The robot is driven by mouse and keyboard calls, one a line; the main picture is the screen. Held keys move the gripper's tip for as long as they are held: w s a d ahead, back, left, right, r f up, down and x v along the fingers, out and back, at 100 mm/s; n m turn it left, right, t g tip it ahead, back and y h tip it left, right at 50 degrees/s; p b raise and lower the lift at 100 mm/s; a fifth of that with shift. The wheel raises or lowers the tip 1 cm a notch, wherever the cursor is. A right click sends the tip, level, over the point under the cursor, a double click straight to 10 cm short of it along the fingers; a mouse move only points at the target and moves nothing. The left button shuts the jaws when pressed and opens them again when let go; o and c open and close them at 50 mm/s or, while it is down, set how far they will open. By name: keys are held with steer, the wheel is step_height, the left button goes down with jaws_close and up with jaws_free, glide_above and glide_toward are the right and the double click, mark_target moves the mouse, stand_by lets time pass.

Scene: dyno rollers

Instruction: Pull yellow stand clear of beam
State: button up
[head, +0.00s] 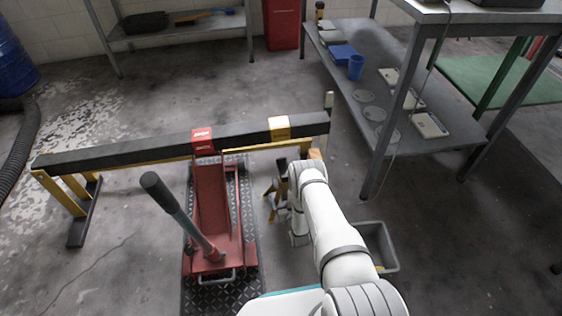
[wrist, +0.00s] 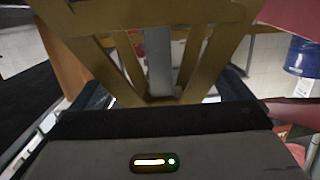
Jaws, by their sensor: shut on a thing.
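The yellow stand (head: 280,188) is low near the beam's right end, partly hidden by my arm. In the wrist view the yellow stand's splayed legs and top (wrist: 150,22) fill the upper middle. My gripper (wrist: 160,98) is shut on the stand, its dark fingers on either side of the legs. The gap between stand and beam is hidden.
A red floor jack (head: 212,205) stands left of the stand under the beam, its handle (head: 172,205) leaning up-left. A yellow trestle (head: 75,192) carries the beam's left end. A grey bin (head: 378,240) is right of my arm. A grey workbench (head: 440,150) stands at right.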

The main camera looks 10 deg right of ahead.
steer(key=s+p, duration=0.3)
steer(key=s, duration=0.7)
steer(key=shift+s+f+p, duration=0.15)
steer(key=shift+p, duration=0.2)
steer(key=shift+d, duration=0.1)
